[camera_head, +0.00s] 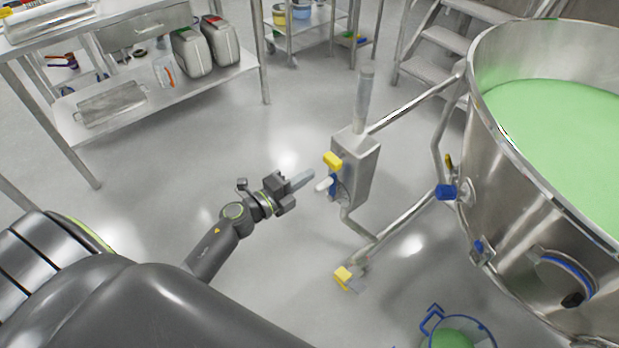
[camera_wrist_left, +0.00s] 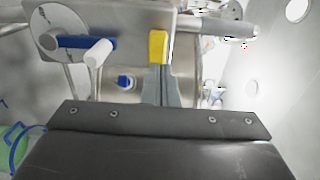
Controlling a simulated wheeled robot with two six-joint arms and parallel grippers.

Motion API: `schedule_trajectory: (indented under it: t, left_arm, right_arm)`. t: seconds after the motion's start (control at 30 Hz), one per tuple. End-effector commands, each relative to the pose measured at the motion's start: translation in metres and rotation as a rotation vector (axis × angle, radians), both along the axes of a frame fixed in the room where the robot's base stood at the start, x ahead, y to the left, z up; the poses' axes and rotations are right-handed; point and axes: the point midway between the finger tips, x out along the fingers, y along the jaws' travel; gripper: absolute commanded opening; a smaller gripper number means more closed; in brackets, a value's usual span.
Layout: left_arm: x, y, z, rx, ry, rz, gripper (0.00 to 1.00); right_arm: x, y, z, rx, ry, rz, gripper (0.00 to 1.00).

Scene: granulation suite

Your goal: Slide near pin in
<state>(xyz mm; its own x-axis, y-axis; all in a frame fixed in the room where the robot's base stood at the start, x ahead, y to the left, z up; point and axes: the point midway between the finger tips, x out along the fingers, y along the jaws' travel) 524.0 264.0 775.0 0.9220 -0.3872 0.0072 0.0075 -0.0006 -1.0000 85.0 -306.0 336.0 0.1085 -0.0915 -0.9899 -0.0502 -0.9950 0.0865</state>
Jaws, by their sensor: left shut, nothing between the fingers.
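A steel box (camera_head: 358,170) on a post carries a yellow block (camera_head: 332,160), which looks like a pin head, on its near face. Below it is a blue lever (camera_head: 334,188) with a white knob (camera_head: 323,184). In the left wrist view the yellow block (camera_wrist_left: 157,46) appears just beyond my fingertips, and the white knob (camera_wrist_left: 98,52) lies to its left. My left gripper (camera_head: 304,179) is shut and empty, a little left of the box. In the wrist view the closed fingers (camera_wrist_left: 161,84) point at the yellow block; contact is unclear. Any pin shaft is hidden. My right gripper is not in view.
Another yellow piece (camera_head: 343,274) sits low on the pipe frame. A large steel vessel (camera_head: 520,190) with green contents fills the right side. A blue-rimmed bucket (camera_head: 470,322) stands below it. A steel bench (camera_head: 165,95) is at upper left; open floor lies between.

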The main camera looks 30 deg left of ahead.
Motion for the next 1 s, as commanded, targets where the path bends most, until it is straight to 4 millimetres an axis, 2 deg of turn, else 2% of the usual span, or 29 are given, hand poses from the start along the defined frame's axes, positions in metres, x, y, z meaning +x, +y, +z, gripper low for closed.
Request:
schedule_trajectory:
  t: [0.1, 0.17, 0.27, 0.4, 0.5, 0.67, 0.87, 1.0]
  left_arm:
    - [-0.021, 0.008, -0.003, 0.004, 0.004, 0.000, 0.00]
    - [-0.030, 0.012, -0.004, 0.003, 0.004, 0.000, 0.00]
    - [-0.046, 0.019, -0.004, 0.002, 0.005, 0.000, 0.00]
    - [-0.068, 0.028, -0.004, 0.002, 0.005, -0.001, 0.00]
    - [-0.079, 0.033, -0.004, 0.002, 0.003, -0.001, 0.00]
    - [-0.088, 0.036, -0.002, 0.001, 0.003, 0.000, 0.00]
    - [-0.089, 0.037, -0.002, 0.000, 0.003, 0.000, 0.00]
    - [-0.088, 0.044, -0.013, -0.034, 0.039, 0.034, 0.00]
  right_arm:
    - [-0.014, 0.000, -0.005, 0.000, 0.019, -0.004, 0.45]
    - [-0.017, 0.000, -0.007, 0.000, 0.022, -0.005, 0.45]
    - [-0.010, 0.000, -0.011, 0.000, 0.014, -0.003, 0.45]
    - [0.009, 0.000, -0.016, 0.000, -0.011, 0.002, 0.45]
    - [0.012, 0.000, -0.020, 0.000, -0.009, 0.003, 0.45]
    - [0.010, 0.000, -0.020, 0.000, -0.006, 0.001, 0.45]
    - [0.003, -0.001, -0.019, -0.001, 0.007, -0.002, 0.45]
    - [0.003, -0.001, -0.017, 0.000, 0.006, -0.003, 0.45]
